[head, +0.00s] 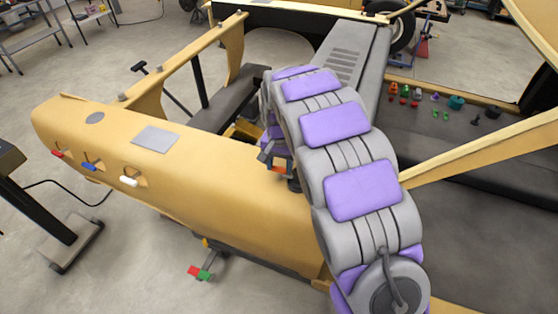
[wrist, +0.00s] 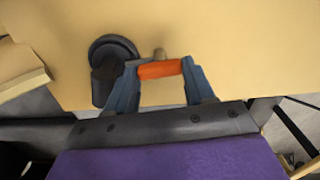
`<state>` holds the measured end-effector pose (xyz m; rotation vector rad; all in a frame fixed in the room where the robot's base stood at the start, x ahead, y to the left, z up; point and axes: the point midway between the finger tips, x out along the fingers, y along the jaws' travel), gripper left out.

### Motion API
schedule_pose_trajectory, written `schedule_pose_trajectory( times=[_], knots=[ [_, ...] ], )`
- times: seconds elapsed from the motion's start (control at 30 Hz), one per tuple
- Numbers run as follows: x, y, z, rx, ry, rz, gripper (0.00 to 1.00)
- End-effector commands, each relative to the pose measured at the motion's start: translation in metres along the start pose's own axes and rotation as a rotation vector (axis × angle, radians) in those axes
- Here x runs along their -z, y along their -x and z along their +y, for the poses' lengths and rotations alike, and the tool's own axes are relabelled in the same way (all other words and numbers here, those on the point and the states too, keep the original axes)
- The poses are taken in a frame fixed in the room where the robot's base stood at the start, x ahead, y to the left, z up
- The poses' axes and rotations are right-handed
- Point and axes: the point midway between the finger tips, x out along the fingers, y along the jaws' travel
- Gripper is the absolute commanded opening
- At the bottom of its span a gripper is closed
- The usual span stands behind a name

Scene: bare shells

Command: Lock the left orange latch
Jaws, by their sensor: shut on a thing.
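The orange latch handle (wrist: 160,70) lies across the space between the two blue-grey fingers of my gripper (wrist: 160,66) in the wrist view. My gripper is shut on it, one finger at each end. A small grey stub (wrist: 159,54) shows just behind the handle. In the head view, a small orange part of the latch (head: 278,170) shows beside my gripper (head: 270,163), at the yellow body's edge. My arm hides much of this area, and I cannot tell the latch's exact angle. I see only one orange latch.
A round black fitting (wrist: 113,52) stands just left of the handle on the yellow panel (wrist: 240,60). Red, blue and white handles (head: 128,181) sit along the yellow body's side (head: 200,190). Several small coloured items (head: 415,97) lie on the grey bed at right. Floor is open at lower left.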

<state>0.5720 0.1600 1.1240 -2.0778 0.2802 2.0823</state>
Motion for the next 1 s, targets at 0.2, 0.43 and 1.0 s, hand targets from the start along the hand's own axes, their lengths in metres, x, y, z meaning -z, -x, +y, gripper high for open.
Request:
schedule_pose_trajectory(
  times=[0.2, 0.43, 1.0],
  knots=[
    [-0.0013, 0.0008, -0.0015, 0.000, -0.090, -0.002, 0.23],
    [-0.0013, 0.0001, -0.0028, 0.000, -0.131, -0.001, 0.23],
    [0.0002, -0.0001, -0.0032, 0.001, -0.135, -0.001, 0.69]
  ],
)
